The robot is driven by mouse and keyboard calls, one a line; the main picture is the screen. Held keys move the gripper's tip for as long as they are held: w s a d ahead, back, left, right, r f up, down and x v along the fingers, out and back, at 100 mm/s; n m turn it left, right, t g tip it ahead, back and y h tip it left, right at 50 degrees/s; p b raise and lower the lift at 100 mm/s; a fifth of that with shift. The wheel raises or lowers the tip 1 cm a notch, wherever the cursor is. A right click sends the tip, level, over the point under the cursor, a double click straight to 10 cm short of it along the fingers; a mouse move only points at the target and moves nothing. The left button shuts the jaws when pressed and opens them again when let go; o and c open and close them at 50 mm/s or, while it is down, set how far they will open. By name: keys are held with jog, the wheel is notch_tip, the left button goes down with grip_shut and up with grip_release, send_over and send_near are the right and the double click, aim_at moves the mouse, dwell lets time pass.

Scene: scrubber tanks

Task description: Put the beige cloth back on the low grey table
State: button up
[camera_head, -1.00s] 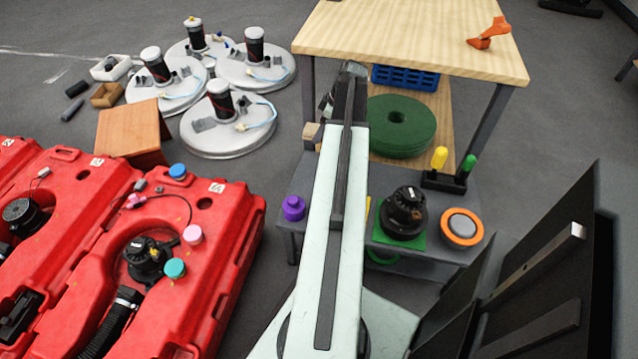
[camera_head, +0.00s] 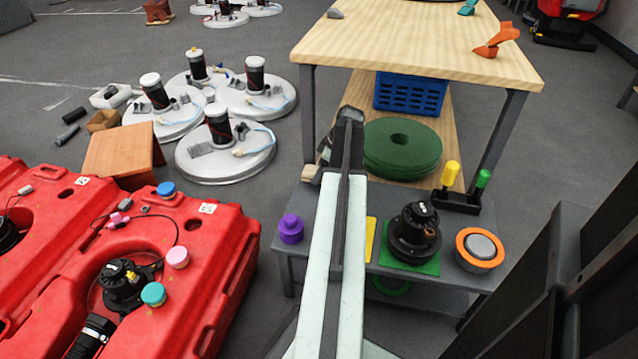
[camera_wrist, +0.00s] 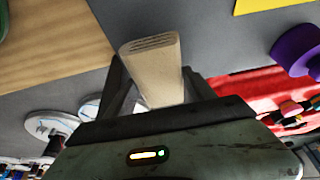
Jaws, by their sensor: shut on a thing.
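The beige cloth (camera_wrist: 155,70) is in my gripper (camera_wrist: 158,88) in the wrist view, a pale folded piece with dark lines along its end, between the two dark fingers. The low grey table (camera_head: 315,215) stands in front of the wooden bench in the head view. Its grey top (camera_wrist: 215,40) also shows beyond the cloth in the wrist view. In the head view my arm reaches over the table and hides part of its top; the fingers are hidden there. I cannot tell whether the cloth touches the table.
The low table bears a purple knob (camera_head: 291,229), a yellow piece (camera_head: 370,240), a black motor (camera_head: 415,230) on a green pad and an orange-ringed disc (camera_head: 480,250). The wooden bench (camera_head: 420,50) rises behind. Red tanks (camera_head: 215,260) stand at left.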

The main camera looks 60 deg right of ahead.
jog(key=shift+f+b, duration=0.9)
jog(key=shift+f, duration=0.65)
jog(key=o, duration=1.2)
jog(key=shift+r, duration=0.1)
jog(key=shift+r+p, duration=0.3)
jog(key=shift+p, duration=0.1)
jog(key=p+v, duration=1)
jog(key=v, duration=0.1)
jog(key=shift+r, duration=0.2)
jog(key=shift+s+r+p, duration=0.15)
jog(key=shift+r+p, duration=0.1)
jog(key=shift+p, duration=0.25)
jog(key=shift+f, duration=0.1)
